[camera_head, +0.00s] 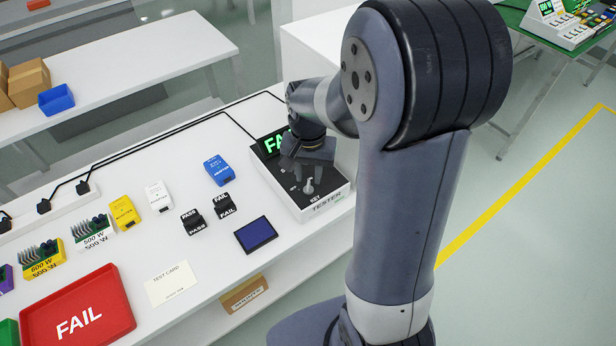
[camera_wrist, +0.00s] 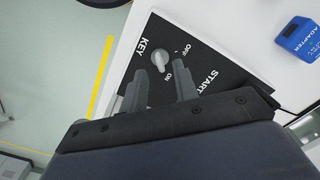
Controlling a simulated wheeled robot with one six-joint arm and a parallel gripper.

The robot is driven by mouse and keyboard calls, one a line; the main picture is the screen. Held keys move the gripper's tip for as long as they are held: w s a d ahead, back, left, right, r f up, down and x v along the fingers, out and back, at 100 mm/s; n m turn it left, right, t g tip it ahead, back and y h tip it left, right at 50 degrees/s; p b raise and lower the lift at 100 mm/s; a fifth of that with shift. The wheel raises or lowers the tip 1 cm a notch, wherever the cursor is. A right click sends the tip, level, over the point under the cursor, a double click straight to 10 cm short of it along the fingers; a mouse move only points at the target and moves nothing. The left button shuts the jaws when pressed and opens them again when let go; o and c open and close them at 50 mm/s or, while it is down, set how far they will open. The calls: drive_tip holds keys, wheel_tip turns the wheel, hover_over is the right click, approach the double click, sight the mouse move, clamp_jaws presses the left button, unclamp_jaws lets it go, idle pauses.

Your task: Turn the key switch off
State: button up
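The tester box (camera_head: 325,203) stands at the right end of the white table, with a dark top panel and a lit green display reading "FA…", partly hidden by my arm. Its grey key switch (camera_head: 308,186) also shows in the wrist view (camera_wrist: 159,61), beside the labels KEY, OFF and ON. The knob's long side seems to lean toward ON, but it is small. My gripper (camera_head: 307,170) is above the panel; in the wrist view its two fingers (camera_wrist: 161,80) are spread apart with nothing between them. The knob appears just beyond the fingertips, apparently untouched.
A START label (camera_wrist: 207,82) lies beside the right finger. A blue adapter (camera_head: 219,170), black PASS and FAIL blocks (camera_head: 224,205), a dark blue pad (camera_head: 255,234) and a red FAIL tray (camera_head: 78,312) lie left of the tester. Cables run along the table's back.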

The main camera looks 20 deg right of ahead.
sight(308, 187)
drive_tip(key=shift+f, duration=1.2)
drive_tip(key=shift+c, duration=0.6)
clamp_jaws()
